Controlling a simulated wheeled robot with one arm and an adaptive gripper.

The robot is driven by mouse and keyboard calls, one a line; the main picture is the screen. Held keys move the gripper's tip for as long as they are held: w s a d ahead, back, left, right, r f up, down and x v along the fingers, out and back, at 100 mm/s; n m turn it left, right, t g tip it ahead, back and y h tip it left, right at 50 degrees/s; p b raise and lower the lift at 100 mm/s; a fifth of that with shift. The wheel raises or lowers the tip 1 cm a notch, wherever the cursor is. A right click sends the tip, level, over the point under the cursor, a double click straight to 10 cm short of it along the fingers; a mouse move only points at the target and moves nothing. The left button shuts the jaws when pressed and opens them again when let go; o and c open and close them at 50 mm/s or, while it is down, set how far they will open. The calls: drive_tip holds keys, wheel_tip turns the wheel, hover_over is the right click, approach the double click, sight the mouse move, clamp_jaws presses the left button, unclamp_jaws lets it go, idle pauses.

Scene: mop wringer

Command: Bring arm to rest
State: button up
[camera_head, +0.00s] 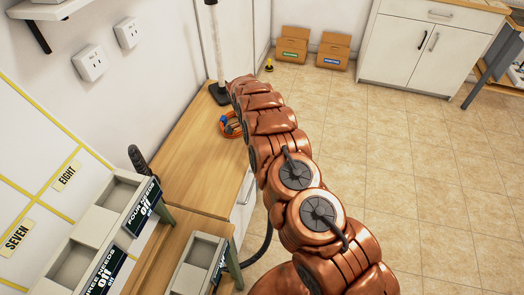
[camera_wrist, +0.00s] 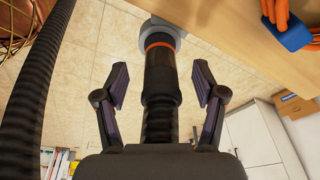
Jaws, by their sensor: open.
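My gripper (camera_wrist: 161,76) is open in the wrist view, with its two dark fingers apart. A black ribbed cylinder with an orange ring (camera_wrist: 160,42) and a grey end shows between the fingers, with gaps on both sides. I cannot tell whether it is a separate object or how far away it is. In the head view my copper arm reaches forward beside the wooden bench (camera_head: 178,160), and I cannot make out the gripper at its far end. No mop wringer is recognisable in either view.
A coiled orange cable (camera_head: 231,125) lies on the bench near a pole with a black base (camera_head: 220,93). Grey bins (camera_head: 95,235) stand at the lower left. Boxes (camera_head: 292,45) and a white cabinet (camera_head: 425,48) stand at the back. The tiled floor (camera_head: 430,170) at right is clear.

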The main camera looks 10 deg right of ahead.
drive_tip(key=s+r+n+y, duration=0.1)
drive_tip(key=s+r+n, duration=0.3)
drive_tip(key=r, duration=0.7)
drive_tip(key=s+r+n, duration=0.1)
drive_tip(key=s+r, duration=0.5)
drive_tip(key=r, duration=0.5)
drive_tip(key=s+d+r+n+g+y, duration=0.1)
drive_tip(key=s+d+r+n, duration=0.15)
drive_tip(key=s+r, duration=0.35)
drive_tip(key=s+d+r+n, duration=0.1)
drive_tip(key=s+r+n, duration=0.25)
drive_tip(key=s, duration=0.45)
drive_tip(key=s+d+r+n, duration=0.1)
drive_tip(key=s+d+n, duration=0.1)
drive_tip(key=s, duration=1.3)
drive_tip(key=s+d+r+n+g, duration=0.1)
drive_tip(key=s+d+r+n, duration=0.1)
drive_tip(key=s, duration=1.2)
drive_tip(key=shift+s+d+n, duration=0.35)
drive_tip(key=shift+d+n, duration=0.45)
drive_tip(key=shift+d, duration=0.45)
